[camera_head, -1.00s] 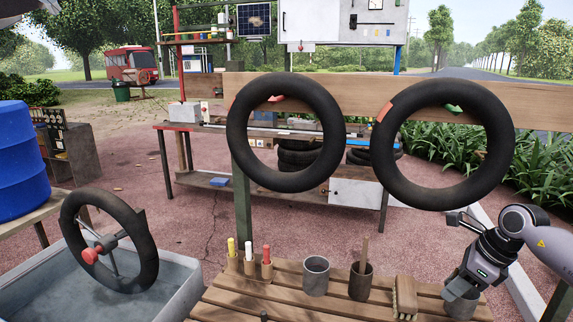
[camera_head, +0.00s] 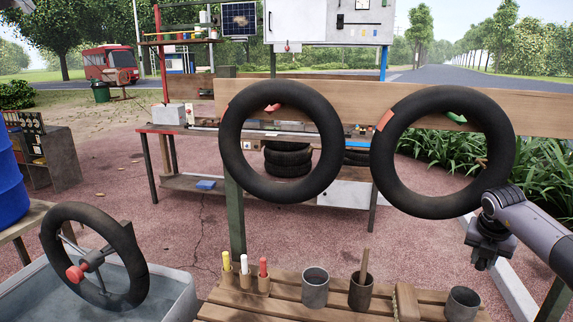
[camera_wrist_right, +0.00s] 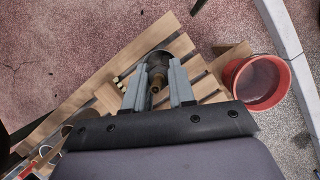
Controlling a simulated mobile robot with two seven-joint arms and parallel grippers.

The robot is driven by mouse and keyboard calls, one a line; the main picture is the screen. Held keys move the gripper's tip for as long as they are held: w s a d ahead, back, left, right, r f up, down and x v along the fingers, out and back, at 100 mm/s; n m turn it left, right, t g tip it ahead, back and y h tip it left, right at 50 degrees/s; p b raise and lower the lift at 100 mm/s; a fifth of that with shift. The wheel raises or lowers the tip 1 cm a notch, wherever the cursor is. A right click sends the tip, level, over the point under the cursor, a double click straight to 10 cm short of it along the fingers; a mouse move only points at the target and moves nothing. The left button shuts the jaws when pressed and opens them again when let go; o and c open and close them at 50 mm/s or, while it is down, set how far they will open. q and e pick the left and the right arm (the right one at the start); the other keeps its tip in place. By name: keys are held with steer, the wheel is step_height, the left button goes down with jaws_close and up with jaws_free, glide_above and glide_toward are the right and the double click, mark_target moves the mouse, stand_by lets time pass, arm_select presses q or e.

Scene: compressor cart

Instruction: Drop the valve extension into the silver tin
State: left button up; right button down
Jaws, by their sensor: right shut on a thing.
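My right gripper (camera_head: 483,262) hangs above the right end of the slatted wooden bench, pointing down. In the right wrist view its fingers (camera_wrist_right: 158,88) are shut on a small brass-coloured piece, the valve extension (camera_wrist_right: 155,84). A grey metal tin (camera_head: 461,304) stands upright on the bench below the gripper; a round tin rim (camera_wrist_right: 158,60) shows behind the fingers in the wrist view. A second silver-grey tin (camera_head: 314,289) stands further left. My left gripper is not in view.
Two tyres (camera_head: 280,140) hang on a beam behind. A red bucket (camera_wrist_right: 257,82) stands beside the bench.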

mark_target(481, 270)
steer(key=shift+w+d+r+m, duration=0.1)
steer(key=shift+d+r+m, duration=0.1)
steer(key=shift+m, duration=0.1)
steer(key=shift+f, duration=0.55)
step_height(481, 270, down, 5)
steer(key=b, duration=0.3)
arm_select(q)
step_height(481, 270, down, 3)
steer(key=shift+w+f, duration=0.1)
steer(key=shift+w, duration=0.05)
arm_select(e)
steer(key=shift+r, duration=0.1)
steer(key=c, duration=0.9)
jaws_free()
steer(key=shift+o, duration=0.2)
